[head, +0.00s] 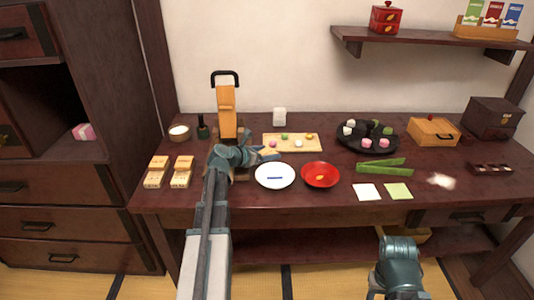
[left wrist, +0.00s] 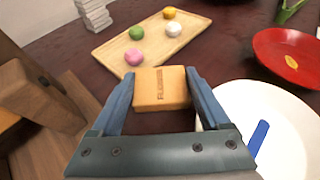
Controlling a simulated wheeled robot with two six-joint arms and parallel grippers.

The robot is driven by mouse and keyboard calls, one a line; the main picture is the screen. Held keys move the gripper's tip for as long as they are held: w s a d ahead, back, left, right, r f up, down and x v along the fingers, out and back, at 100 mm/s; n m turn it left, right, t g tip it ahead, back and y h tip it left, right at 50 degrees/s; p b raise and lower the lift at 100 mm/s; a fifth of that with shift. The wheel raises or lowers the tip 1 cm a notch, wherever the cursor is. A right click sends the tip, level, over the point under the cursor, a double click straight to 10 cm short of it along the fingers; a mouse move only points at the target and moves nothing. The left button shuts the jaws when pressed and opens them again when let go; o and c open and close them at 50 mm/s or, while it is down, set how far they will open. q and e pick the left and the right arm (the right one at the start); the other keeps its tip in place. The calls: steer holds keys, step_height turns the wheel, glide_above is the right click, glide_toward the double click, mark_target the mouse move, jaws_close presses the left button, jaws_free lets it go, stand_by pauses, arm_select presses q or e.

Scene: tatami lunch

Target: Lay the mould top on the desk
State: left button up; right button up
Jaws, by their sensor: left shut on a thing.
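My left gripper (head: 262,154) is shut on a small light wooden block, the mould top (left wrist: 162,88), which has dark marks on its face. In the left wrist view the block sits between both fingertips, above the dark desk (head: 225,197), between the sweets board and the white plate. I cannot tell its exact height over the desk. In the head view my gripper hides most of it. Only a teal part of my right arm shows at the bottom of the head view; its fingers are not visible.
The sweets board (head: 308,149), white plate (head: 262,184) and red bowl (head: 320,168) are close by. A wooden press (head: 226,103) with a black handle stands behind my left wrist. Two pale wooden pieces (head: 156,172) lie at the left. The desk's front strip is clear.

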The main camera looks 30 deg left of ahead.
arm_select(q)
steer(key=shift+f, duration=0.2)
steer(key=o, duration=1.2)
steer(key=shift+r, duration=0.1)
steer(key=shift+r+p, duration=0.6)
steer(key=p+v, duration=0.4)
steer(key=v, duration=0.6)
steer(key=shift+s+r, duration=0.1)
steer(key=shift+s, duration=0.3)
steer(key=shift+s+a+r+p, duration=0.2)
steer(key=shift+s+p, duration=0.1)
steer(key=shift+s, duration=0.25)
